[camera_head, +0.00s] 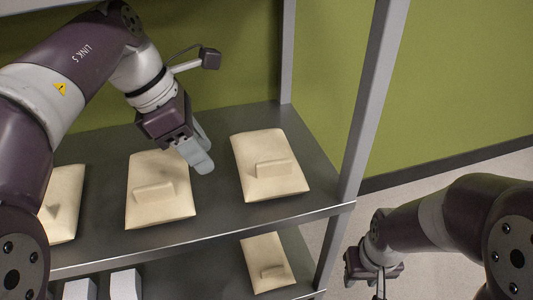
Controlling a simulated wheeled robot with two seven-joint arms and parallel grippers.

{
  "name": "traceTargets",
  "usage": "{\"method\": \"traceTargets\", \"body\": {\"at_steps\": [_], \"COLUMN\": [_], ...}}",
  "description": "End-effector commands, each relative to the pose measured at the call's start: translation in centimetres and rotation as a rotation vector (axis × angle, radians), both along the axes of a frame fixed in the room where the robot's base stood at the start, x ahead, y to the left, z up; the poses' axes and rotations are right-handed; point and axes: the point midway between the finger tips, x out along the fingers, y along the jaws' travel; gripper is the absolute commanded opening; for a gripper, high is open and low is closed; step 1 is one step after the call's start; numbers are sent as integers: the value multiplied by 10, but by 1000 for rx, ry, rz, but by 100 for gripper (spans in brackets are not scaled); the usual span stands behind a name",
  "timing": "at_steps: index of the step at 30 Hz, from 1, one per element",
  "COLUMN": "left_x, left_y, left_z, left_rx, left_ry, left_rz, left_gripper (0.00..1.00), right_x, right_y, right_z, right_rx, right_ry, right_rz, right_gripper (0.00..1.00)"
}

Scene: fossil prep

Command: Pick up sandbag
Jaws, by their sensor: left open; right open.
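Several cream sandbags, each with a raised handle-like block on top, lie flat on a grey metal shelf unit. On the upper shelf, one sandbag (160,208) is in the middle, one (268,185) is at the right, and one (66,210) at the left is partly hidden by my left arm. Another sandbag (268,275) lies on the lower shelf. My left gripper (203,160) is open and empty, above the shelf between the middle and right sandbags. My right gripper (372,284) is at the lower right, outside the shelf, open with no object visible in it; its fingers are partly cut off.
The shelf's right upright (368,105) stands between my two arms. The front edge of the upper shelf (225,237) runs across below the sandbags. White boxes (125,285) sit on the lower shelf at left. A green wall (450,80) is behind; the floor at right is clear.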

Motion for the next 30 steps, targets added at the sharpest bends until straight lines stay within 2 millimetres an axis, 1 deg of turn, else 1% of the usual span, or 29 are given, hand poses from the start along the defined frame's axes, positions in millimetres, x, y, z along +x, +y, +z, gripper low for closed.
{"method": "traceTargets", "body": {"at_steps": [1, 6, 10, 12, 14, 16, 17, 21, 23, 24, 30], "left_x": [3, 16, 23, 24, 25, 26, 26, 28, 29, 30, 30], "left_y": [-14, -60, -84, -91, -95, -97, -98, -107, -111, -113, -113], "left_z": [-7, -7, -4, -3, -3, -9, -13, -41, -50, -52, -48], "left_rx": [-1, -1, -2, -3, -3, -3, -3, -3, -3, -2, -3], "left_ry": [-2, 0, 1, 0, 0, 0, 1, 2, 2, 1, 1], "left_rz": [-9, -7, -3, 0, 1, 1, 1, 0, 0, 1, 2], "left_gripper": [43, 43, 43, 43, 43, 43, 43, 43, 43, 43, 43], "right_x": [0, 0, 0, 0, 0, 0, 0, 0, 0, 0, 0], "right_y": [0, 0, 0, 0, 0, 0, 0, 0, 0, 0, 0], "right_z": [-12, -27, -33, -34, -35, -40, -44, -69, -77, -78, -74], "right_rx": [0, 0, 0, 0, 0, 0, 0, 0, 0, 0, 0], "right_ry": [1, 1, 1, 1, 0, 0, 0, 0, 1, 1, 0], "right_rz": [0, 0, 0, 0, 0, 0, 0, 0, 0, 0, 0], "right_gripper": [40, 40, 40, 40, 40, 40, 40, 40, 40, 40, 40]}}
